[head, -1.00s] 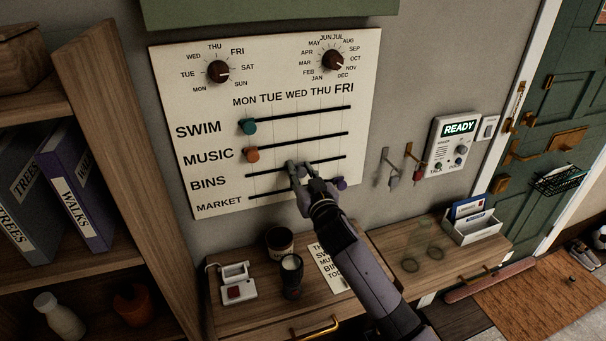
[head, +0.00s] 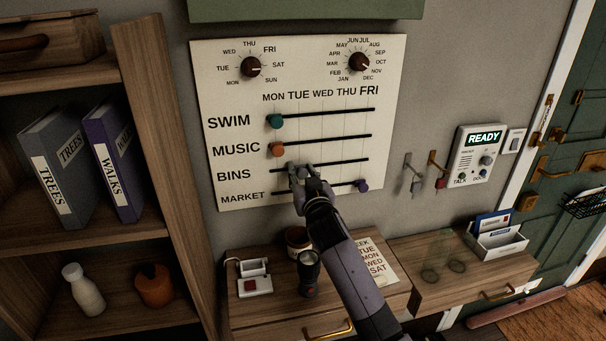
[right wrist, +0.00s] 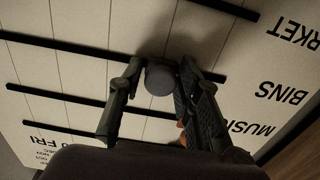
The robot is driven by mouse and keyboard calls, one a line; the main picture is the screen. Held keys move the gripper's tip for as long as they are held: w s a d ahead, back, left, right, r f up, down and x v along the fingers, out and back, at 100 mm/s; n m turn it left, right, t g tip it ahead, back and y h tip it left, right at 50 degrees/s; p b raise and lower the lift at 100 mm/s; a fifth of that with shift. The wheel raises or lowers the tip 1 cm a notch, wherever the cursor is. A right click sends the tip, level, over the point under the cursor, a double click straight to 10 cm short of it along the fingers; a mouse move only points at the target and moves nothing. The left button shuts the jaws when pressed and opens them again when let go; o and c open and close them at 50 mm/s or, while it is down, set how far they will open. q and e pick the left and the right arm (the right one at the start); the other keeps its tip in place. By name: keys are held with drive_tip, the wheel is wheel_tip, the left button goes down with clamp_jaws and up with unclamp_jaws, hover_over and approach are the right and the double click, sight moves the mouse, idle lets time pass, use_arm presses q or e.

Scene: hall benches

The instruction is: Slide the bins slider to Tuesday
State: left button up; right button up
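The white wall panel (head: 235,90) carries four slider rows. The bins rail (head: 340,162) is a black bar in the third row. In the right wrist view the bins slider knob (right wrist: 159,80) is dark grey and round. My right gripper (head: 301,171) is at that rail, under the TUE heading. In the right wrist view its fingers (right wrist: 160,73) are closed in on both sides of the knob. The fingers hide most of the knob in the head view. My left gripper is not in view.
The teal swim knob (head: 275,121) and orange music knob (head: 278,149) sit at the left, near MON. The purple market knob (head: 362,186) is at the right. A bookshelf (head: 150,60) stands left.

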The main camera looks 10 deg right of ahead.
drive_tip(key=shift+o, duration=1.1)
drive_tip(key=shift+s, duration=0.5)
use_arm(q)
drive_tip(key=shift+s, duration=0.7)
use_arm(e)
drive_tip(key=s, duration=1.1)
drive_tip(key=shift+d, duration=0.2)
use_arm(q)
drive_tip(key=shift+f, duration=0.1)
